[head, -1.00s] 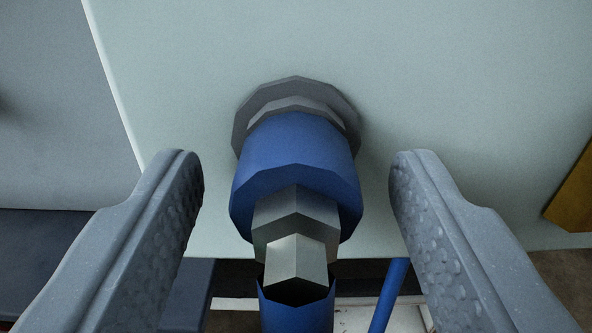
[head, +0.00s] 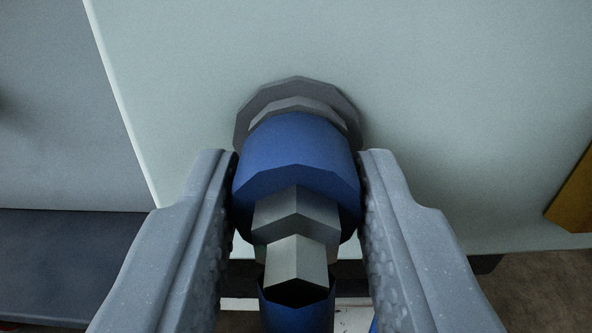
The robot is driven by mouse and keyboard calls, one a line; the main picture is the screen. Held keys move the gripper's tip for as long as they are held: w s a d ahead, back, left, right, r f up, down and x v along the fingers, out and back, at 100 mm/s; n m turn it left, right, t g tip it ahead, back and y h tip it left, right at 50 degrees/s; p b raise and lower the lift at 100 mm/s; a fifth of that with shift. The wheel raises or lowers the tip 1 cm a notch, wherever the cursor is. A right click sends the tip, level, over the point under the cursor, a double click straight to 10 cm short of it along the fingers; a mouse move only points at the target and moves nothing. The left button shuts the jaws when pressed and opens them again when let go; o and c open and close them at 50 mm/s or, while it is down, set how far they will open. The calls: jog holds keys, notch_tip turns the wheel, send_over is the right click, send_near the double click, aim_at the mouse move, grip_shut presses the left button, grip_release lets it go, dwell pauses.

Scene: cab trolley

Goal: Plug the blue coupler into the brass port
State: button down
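The blue coupler (head: 297,155) sits against a grey round fitting (head: 250,108) on the pale panel. Its metal hex end (head: 296,262) points toward me, with a blue hose (head: 298,312) below it. My gripper (head: 298,165) has one finger on each side of the coupler, and both fingers touch or nearly touch its sides. The fingers look closed on the blue body. No brass port can be made out in this view.
The pale panel (head: 440,110) fills the background. A brown-yellow piece (head: 574,195) is at the right edge. A dark blue surface (head: 70,260) lies at lower left. Brown ground shows at lower right.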

aim_at(298, 290)
jog(key=shift+s, duration=0.15)
jog(key=shift+s+d, duration=0.15)
jog(key=shift+s, duration=1.3)
jog(key=shift+s+d, duration=0.15)
jog(key=shift+s, duration=1.25)
